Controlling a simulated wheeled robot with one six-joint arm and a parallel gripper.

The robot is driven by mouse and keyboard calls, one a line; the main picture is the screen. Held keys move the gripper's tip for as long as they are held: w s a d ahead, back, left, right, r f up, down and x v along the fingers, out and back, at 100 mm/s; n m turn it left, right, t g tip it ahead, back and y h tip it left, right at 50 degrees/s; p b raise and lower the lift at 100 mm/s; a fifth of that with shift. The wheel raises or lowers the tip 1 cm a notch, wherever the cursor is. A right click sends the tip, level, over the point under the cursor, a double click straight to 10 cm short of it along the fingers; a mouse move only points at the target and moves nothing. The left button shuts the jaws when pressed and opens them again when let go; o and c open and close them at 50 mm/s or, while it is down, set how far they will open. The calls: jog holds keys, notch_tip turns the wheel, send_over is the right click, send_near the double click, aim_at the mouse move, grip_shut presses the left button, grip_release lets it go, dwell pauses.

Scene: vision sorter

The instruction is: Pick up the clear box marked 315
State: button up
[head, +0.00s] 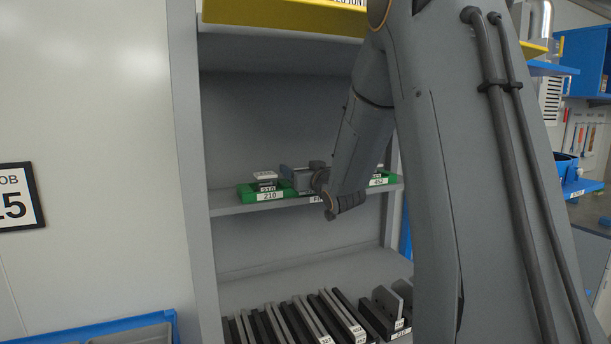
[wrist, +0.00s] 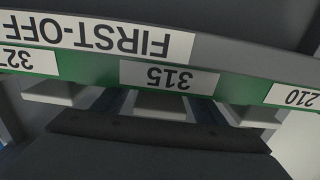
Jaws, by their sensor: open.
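In the wrist view, which is upside down, a label reading 315 (wrist: 169,77) is on the green holder (wrist: 90,76). A pale block (wrist: 160,106) shows just below that label and is probably the box marked 315; its clear walls cannot be made out. My gripper (wrist: 164,104) is open, with a dark finger on either side of this block; contact cannot be told. In the head view my gripper (head: 300,178) is at the middle of the green holder on the shelf and hides the middle box there.
A box (head: 265,178) stands at the 210 place to the left, and the place at right is labelled 432 or similar. The shelf edge (head: 235,210) carries a FIRST-OFF label (wrist: 100,38). Several dark and grey plates (head: 300,318) stand on the lower shelf.

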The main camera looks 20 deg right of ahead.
jog(key=shift+w, duration=0.1)
jog(key=c, duration=1.1)
jog(key=shift+r, duration=0.1)
jog(key=shift+c, duration=0.2)
